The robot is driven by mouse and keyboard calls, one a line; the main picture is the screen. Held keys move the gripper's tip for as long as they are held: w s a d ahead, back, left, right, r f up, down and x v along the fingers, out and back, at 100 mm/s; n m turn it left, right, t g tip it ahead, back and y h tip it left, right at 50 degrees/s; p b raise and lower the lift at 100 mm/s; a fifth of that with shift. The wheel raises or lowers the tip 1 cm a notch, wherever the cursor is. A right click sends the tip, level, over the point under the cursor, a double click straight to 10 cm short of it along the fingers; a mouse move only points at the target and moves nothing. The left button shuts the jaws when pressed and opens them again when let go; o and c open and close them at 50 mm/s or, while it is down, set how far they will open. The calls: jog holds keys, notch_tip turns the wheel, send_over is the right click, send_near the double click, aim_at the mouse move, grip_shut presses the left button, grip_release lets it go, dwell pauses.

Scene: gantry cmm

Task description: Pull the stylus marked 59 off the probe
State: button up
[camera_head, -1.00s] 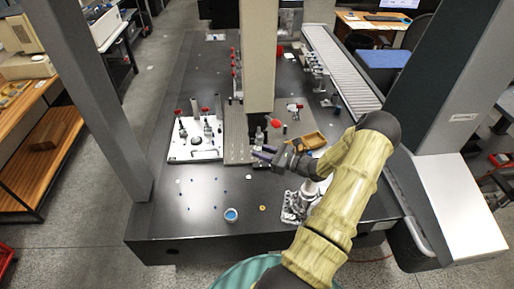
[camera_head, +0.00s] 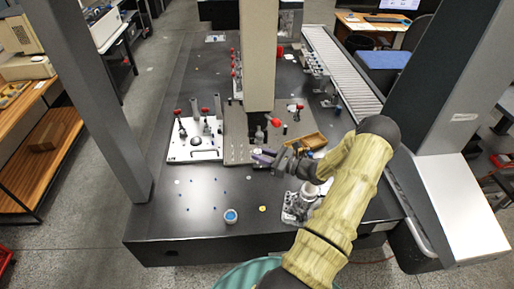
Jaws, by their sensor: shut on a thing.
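My gripper (camera_head: 262,156) is low over the front part of the granite table, near the front right edge of the grey plate (camera_head: 238,150). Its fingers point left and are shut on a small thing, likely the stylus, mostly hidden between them. No mark 59 can be read at this size. A small dark upright part with a red piece (camera_head: 274,121), perhaps the probe, stands just behind the fingers, at the foot of the column (camera_head: 258,60). I cannot tell whether the held thing touches it.
A white fixture plate (camera_head: 180,152) with red-topped clamps stands to the left. A tan tray (camera_head: 308,141) lies behind my gripper, and a silver fixture (camera_head: 295,208) stands in front. A blue-topped pot (camera_head: 231,216) and several small dots are on the open black surface (camera_head: 190,225).

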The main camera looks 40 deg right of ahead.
jog(key=shift+f, duration=0.1)
dwell(0.3)
jog(key=v, duration=0.8)
dwell(0.5)
